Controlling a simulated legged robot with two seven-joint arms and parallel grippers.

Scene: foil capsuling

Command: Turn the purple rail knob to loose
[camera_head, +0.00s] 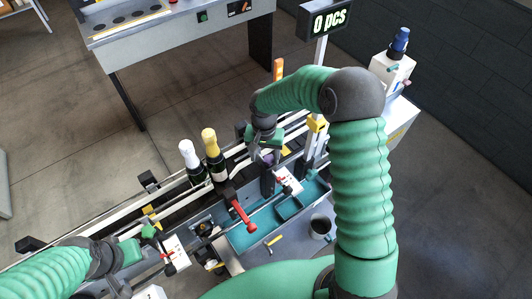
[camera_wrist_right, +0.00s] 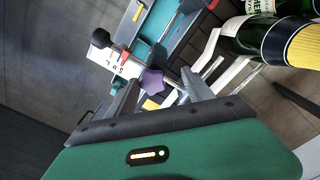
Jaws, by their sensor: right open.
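The purple rail knob (camera_wrist_right: 152,81) is a small lobed knob in the right wrist view, between the tips of my right gripper's fingers as seen there. A bit of the purple knob (camera_head: 268,158) also shows in the head view, partly hidden by my right gripper. My right gripper (camera_wrist_right: 160,77) is open, with a finger on either side of the knob in the picture; I see no clear contact. In the head view my right gripper (camera_head: 264,146) is over the rail. My left gripper (camera_head: 143,245) is at the lower left, near the rail's near end; its jaws are unclear.
Two bottles, one white-topped (camera_head: 188,153) and one gold-topped (camera_head: 211,145), stand by the rails left of my right gripper. A red-ended lever (camera_head: 244,216) and a teal tray (camera_head: 249,232) lie nearby. A white plate with lettering (camera_wrist_right: 113,61) sits beside the knob.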

